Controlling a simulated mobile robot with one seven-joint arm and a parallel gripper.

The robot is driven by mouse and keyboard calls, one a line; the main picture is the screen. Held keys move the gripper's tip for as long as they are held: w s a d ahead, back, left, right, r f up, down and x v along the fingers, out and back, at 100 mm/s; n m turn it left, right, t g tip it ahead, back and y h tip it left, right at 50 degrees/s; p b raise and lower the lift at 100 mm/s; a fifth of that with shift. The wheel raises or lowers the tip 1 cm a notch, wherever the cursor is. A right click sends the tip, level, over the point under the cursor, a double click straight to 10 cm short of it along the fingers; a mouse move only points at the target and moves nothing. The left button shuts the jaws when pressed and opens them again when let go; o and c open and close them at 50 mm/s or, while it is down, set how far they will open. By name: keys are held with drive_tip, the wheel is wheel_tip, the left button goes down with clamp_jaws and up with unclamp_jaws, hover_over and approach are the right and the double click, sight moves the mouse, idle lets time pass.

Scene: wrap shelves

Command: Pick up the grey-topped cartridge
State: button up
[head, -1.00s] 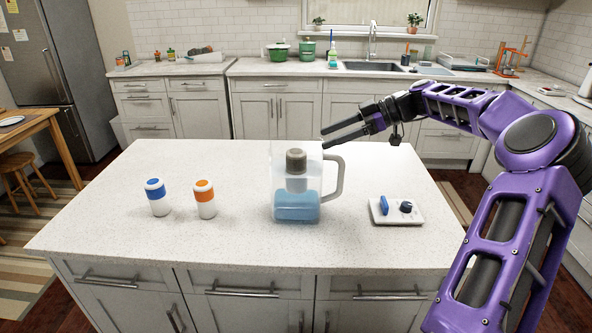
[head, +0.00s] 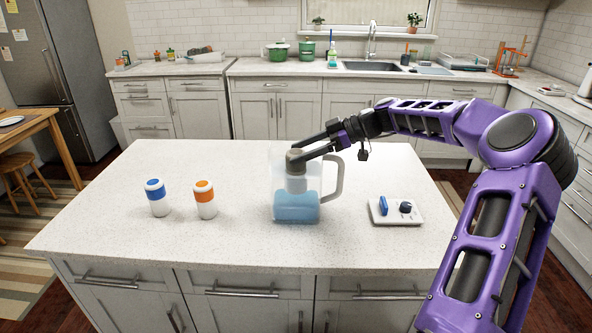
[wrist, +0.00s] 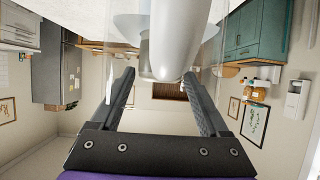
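The grey-topped cartridge (head: 296,183) stands upright in a clear pitcher (head: 278,205) with blue liquid in its lower part. Its grey cap is at the pitcher's top, partly covered by a finger in the head view. The cartridge also shows large at the top of the wrist view (wrist: 175,45). My gripper (head: 303,149) is at the pitcher's top, reaching in from the right with its fingers at the cap. In the wrist view my gripper (wrist: 160,75) has its fingers spread wide, with the cartridge's near end between and beyond the tips. I cannot tell whether either finger touches it.
A blue-topped cartridge (head: 157,198) and an orange-topped cartridge (head: 205,200) stand left of the pitcher. A white plate with a blue piece and dark knob (head: 397,211) lies to the right, near the pitcher's handle (head: 335,183). The counter (head: 120,235) is otherwise clear.

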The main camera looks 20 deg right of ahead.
clamp_jaws()
idle(0.4)
